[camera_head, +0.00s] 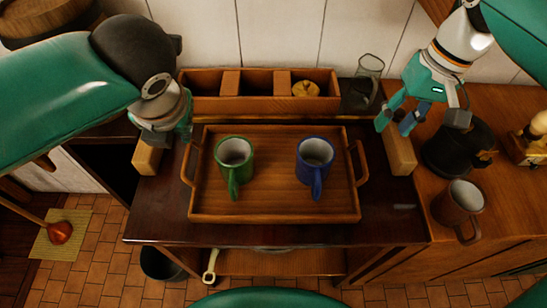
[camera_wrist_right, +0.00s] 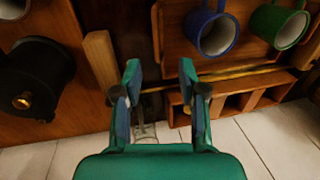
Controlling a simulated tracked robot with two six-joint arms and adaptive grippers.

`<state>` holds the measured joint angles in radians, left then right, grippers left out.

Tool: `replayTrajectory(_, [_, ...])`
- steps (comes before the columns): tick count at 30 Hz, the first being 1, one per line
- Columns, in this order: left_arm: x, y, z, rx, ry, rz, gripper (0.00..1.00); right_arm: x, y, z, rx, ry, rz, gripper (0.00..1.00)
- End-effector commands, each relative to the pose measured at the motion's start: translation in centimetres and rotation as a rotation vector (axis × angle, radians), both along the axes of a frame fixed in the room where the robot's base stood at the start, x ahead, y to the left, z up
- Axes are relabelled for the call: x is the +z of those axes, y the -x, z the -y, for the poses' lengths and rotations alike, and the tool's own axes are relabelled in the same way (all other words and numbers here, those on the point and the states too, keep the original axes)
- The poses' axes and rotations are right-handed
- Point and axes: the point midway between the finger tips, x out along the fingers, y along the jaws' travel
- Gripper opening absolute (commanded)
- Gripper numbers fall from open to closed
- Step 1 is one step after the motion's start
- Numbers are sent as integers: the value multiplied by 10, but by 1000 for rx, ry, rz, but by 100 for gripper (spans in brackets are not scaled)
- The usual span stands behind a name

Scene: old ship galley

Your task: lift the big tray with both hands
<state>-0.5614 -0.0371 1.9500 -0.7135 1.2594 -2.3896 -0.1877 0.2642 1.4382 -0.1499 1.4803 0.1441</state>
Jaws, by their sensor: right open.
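The big wooden tray (camera_head: 275,203) lies flat on the dark table, with a handle at each short side. A green mug (camera_head: 229,172) and a blue mug (camera_head: 316,172) stand upright on it. My left gripper (camera_head: 184,130) is near the left handle, above and behind it; its fingers are mostly hidden by its own wrist. My right gripper (camera_head: 397,119) is open and empty, behind and to the right of the right handle, apart from it. In the right wrist view, the open fingers (camera_wrist_right: 159,75) have nothing between them, and the tray (camera_wrist_right: 178,47) is at the upper right.
A compartment box (camera_head: 257,104) stands behind the tray with a glass (camera_head: 366,82) beside it. Wooden blocks sit left (camera_head: 147,158) and right (camera_head: 400,153) of the tray. A black pot (camera_head: 457,148) and a brown mug (camera_head: 458,205) stand on the right counter.

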Motion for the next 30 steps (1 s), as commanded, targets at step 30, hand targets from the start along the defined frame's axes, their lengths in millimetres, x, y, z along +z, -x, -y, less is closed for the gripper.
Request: replayTrajectory(30, [-94, -35, -26, 16, -2, -7, 18, -102, -1, -25, 14, 0, -6, 41])
